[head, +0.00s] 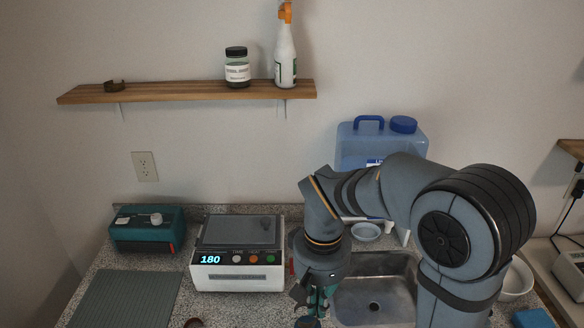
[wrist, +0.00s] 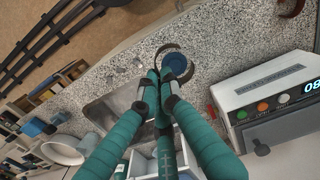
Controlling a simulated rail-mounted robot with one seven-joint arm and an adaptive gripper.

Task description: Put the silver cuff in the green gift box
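My gripper (head: 318,300) points down at the counter's front edge, left of the sink. In the wrist view its teal fingers (wrist: 158,80) come close together at the tips. A dark, open-ended cuff (wrist: 187,53) curves around a round blue object (wrist: 175,64) right at the fingertips. I cannot tell whether the fingers touch or hold it, or whether it is the silver cuff. A copper-brown cuff (wrist: 290,7) lies apart on the counter and shows at the bottom edge of the head view (head: 194,323). I cannot make out a green gift box.
A white scale-like device (head: 237,272) reading 180 stands left of my gripper. A teal device with a knob (head: 148,230) and a ribbed mat (head: 130,300) are farther left. The sink (head: 375,300) is right. A shelf (head: 190,91) holds another cuff (head: 114,86), a jar and a spray bottle.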

